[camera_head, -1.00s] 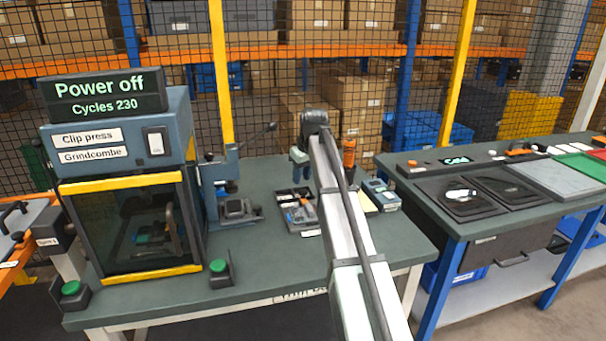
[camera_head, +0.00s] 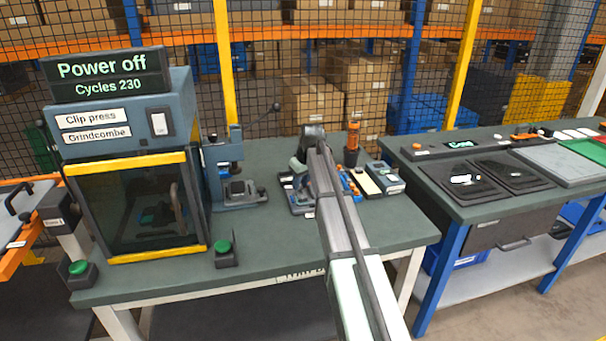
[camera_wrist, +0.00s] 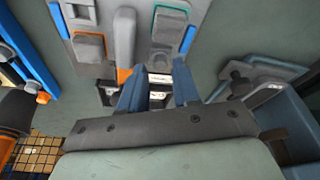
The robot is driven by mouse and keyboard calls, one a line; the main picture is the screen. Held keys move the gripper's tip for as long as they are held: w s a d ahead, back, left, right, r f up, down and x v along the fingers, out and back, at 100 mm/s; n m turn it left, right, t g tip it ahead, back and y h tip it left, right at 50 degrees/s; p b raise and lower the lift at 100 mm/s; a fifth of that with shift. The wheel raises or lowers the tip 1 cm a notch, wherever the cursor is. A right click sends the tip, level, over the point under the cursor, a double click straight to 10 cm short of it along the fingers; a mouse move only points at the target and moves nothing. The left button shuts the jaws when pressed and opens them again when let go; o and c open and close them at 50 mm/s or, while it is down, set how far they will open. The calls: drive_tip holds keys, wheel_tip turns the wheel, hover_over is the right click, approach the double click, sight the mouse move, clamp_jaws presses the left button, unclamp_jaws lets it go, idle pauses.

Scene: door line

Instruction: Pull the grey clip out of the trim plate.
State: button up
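Light labelled pieces show behind the gap. In the head view my arm covers much of the tray and the fingertips are hidden. I cannot single out the grey clip or the trim plate with certainty. Grey pieces with orange and green edges lie beyond the fingers in the wrist view, including a green-edged grey piece (camera_wrist: 172,14).
A small hand press (camera_head: 237,188) stands left of my gripper. The clip press (camera_head: 125,185) is further left, its display reading "Power off". An orange and black tool (camera_head: 352,143) stands upright behind my arm.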

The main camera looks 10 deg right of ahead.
drive_tip(key=shift+x, duration=0.75)
drive_tip(key=shift+c, duration=0.3)
clamp_jaws()
drive_tip(key=shift+f, duration=0.1)
idle(1.3)
drive_tip(key=shift+r, duration=1.05)
idle(0.8)
drive_tip(key=shift+r, duration=2.8)
